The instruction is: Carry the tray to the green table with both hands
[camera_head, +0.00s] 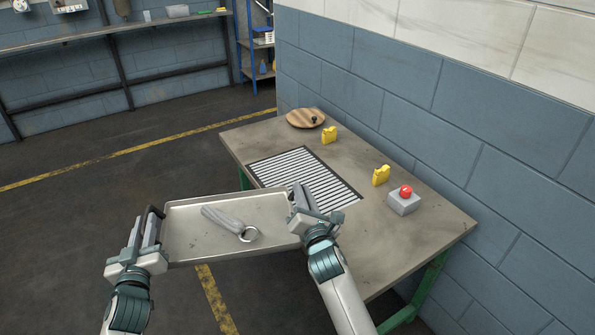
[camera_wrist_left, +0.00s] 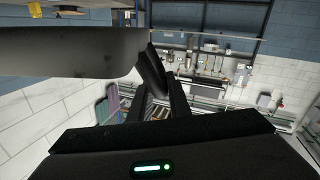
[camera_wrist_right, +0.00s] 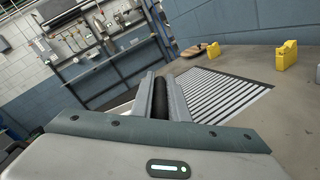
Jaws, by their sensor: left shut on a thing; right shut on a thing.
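The tray (camera_head: 186,243) is a shallow grey metal tray held level in front of the green table's near left edge. A grey tool with a ring end (camera_head: 227,222) lies in it. My left gripper (camera_head: 152,222) is shut on the tray's left handle, a dark bar that also shows in the left wrist view (camera_wrist_left: 152,75). My right gripper (camera_head: 298,200) is shut on the right handle, seen as a dark bar in the right wrist view (camera_wrist_right: 160,98). The green table (camera_head: 408,237) has a grey top and green legs; the tray's right end overlaps its edge in the head view.
On the table are a striped dark-framed panel (camera_head: 300,175), a round wooden board (camera_head: 305,117), two yellow blocks (camera_head: 329,134) (camera_head: 381,175) and a grey box with a red button (camera_head: 404,200). A blue block wall (camera_head: 430,110) stands behind. The floor at left is clear.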

